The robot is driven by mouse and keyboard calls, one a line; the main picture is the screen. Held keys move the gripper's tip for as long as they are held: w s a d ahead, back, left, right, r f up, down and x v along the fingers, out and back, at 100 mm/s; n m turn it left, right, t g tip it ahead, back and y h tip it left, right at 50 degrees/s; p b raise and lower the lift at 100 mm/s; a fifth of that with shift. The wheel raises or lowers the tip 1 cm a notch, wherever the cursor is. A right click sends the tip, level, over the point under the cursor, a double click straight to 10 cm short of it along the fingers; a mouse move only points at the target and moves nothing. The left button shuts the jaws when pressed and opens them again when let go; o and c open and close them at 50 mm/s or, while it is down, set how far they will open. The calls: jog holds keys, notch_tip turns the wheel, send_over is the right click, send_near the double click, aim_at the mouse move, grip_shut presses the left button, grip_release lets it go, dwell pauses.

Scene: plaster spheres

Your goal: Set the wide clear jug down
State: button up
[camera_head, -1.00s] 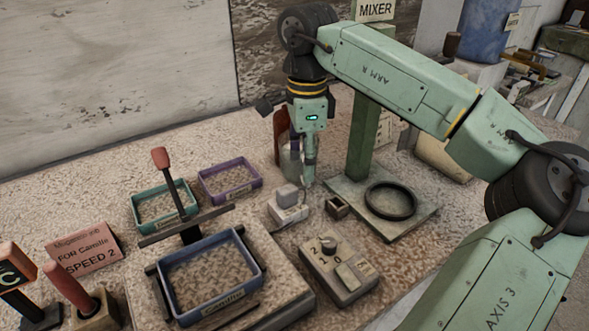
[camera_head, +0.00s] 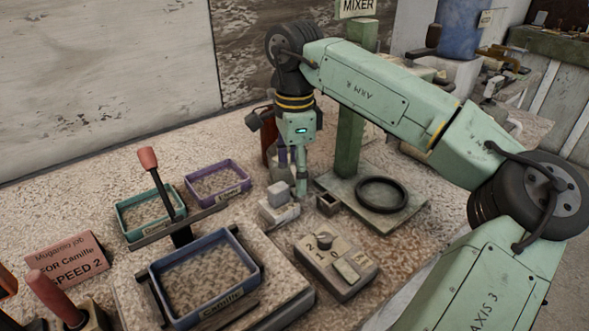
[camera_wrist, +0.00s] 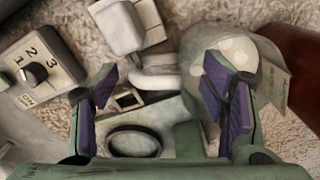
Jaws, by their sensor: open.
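A clear, rounded vessel (camera_wrist: 238,50), which looks like the wide clear jug, shows at the upper right of the wrist view, partly behind the right finger. A pale label is on its side. My gripper (camera_head: 299,192) points down just right of a white block-like device. In the wrist view its purple-padded fingers (camera_wrist: 165,92) are spread apart with nothing held between them. I cannot tell whether the right finger touches the vessel.
The mixer base (camera_head: 412,207) with a black ring (camera_head: 382,194) lies right of my gripper. A white device (camera_head: 279,205), a small square box (camera_head: 328,203) and a dial box (camera_head: 336,268) are close by. Blue (camera_head: 258,262), green and purple trays stand left. A brown object (camera_wrist: 306,62) is beside the vessel.

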jog(key=shift+r, duration=0.1)
notch_tip(320, 180, up, 12)
dwell(0.6)
